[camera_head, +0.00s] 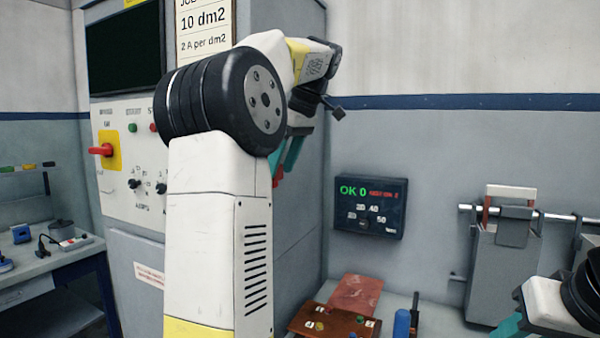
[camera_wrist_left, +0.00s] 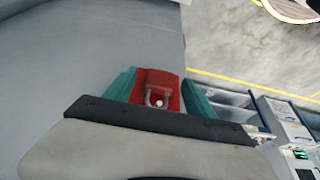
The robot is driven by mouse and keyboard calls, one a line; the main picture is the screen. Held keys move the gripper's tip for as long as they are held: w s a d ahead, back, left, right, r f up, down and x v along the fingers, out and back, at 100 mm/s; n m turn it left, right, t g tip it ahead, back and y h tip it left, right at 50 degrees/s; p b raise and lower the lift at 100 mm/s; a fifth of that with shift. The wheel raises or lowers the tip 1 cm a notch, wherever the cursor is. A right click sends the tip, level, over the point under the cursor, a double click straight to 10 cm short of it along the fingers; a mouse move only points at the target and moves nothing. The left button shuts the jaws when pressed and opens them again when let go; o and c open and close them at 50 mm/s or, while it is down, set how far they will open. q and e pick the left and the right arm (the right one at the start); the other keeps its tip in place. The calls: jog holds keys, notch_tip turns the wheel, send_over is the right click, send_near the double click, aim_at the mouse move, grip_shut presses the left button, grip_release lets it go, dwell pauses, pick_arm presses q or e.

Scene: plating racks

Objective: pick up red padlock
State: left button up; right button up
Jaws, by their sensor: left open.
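The red padlock (camera_wrist_left: 162,79) shows in the left wrist view, with a grey shackle and a small pale spot near it. It lies between the two teal fingers of my left gripper (camera_wrist_left: 159,86), which are apart on either side. I cannot tell whether they touch it. In the head view my left gripper (camera_head: 288,158) is beside the grey cabinet's right side, mostly hidden by my own arm. A small bit of red shows just below its fingers there. My right gripper (camera_head: 508,325) shows only as a teal piece at the lower right edge.
The grey cabinet (camera_head: 130,180) with a screen and a red switch (camera_head: 102,150) stands behind my left arm. A dark display box (camera_head: 370,207) is on the wall. A brown board (camera_head: 332,325) and a blue cylinder (camera_head: 402,323) are on the bench below. Grey holders (camera_head: 495,275) hang at right.

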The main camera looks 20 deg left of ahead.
pick_arm(q)
jog(key=shift+a+f, duration=0.1)
jog(key=shift+f, duration=0.15)
grip_shut()
jog(key=shift+r, duration=0.1)
jog(key=s+d+r, duration=0.1)
jog(key=d, duration=1.7)
jog(key=shift+s+r, duration=0.2)
jog(key=shift+s, duration=0.05)
jog(key=shift+d+f, duration=0.2)
jog(key=shift+d, duration=0.2)
